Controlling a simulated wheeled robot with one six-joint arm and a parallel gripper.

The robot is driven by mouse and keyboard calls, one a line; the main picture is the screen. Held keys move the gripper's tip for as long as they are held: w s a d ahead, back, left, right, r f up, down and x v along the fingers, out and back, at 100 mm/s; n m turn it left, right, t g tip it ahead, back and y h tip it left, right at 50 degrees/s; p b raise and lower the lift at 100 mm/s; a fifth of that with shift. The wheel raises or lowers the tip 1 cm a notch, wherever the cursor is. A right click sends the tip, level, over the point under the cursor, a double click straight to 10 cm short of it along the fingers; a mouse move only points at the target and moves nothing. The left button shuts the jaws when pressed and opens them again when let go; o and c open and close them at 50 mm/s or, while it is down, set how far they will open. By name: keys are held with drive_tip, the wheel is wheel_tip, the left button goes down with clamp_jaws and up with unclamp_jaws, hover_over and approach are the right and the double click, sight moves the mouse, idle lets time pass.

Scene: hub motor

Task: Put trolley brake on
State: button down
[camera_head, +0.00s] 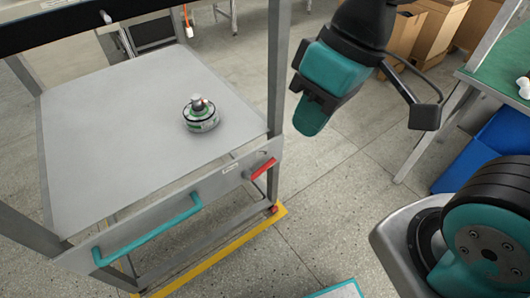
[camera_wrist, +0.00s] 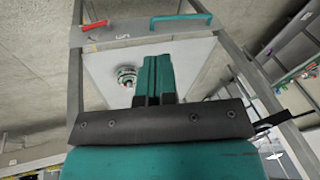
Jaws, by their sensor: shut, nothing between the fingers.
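The grey trolley (camera_head: 110,120) stands at the left in the head view; its shelf also shows in the wrist view (camera_wrist: 197,55). A red lever (camera_head: 262,169), apparently the brake, sits at the right end of its front panel and slants up to the right. The lever also shows at the top left of the wrist view (camera_wrist: 94,25). A teal handle (camera_head: 148,230) is fixed along the same panel. My gripper (camera_head: 309,117) is shut and empty, in the air to the right of the trolley post, apart from the lever. Its teal fingers fill the middle of the wrist view (camera_wrist: 153,78).
A round hub motor (camera_head: 201,116) sits on the trolley shelf. A yellow floor line (camera_head: 222,255) runs below the trolley front. A green-topped table (camera_head: 490,85), a blue bin (camera_head: 485,150) and cardboard boxes (camera_head: 437,30) stand at the right. The floor between is clear.

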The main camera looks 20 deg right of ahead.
drive_tip(key=w+f+m+t+h+b, duration=0.1)
drive_tip(key=w+f+m+h+b, duration=0.15)
drive_tip(key=w+f+b, duration=1)
drive_tip(key=t+h+b, duration=0.2)
drive_tip(key=h+b, duration=0.2)
approach(268, 163)
drive_tip(key=b+x, duration=0.2)
drive_tip(key=x, duration=0.4)
drive_tip(key=shift+d+f+b, duration=0.25)
drive_tip(key=shift+f+b, duration=0.1)
drive_tip(key=shift+w+d+f, duration=0.1)
drive_tip(key=shift+w+f, duration=0.05)
drive_tip(key=shift+f, duration=0.2)
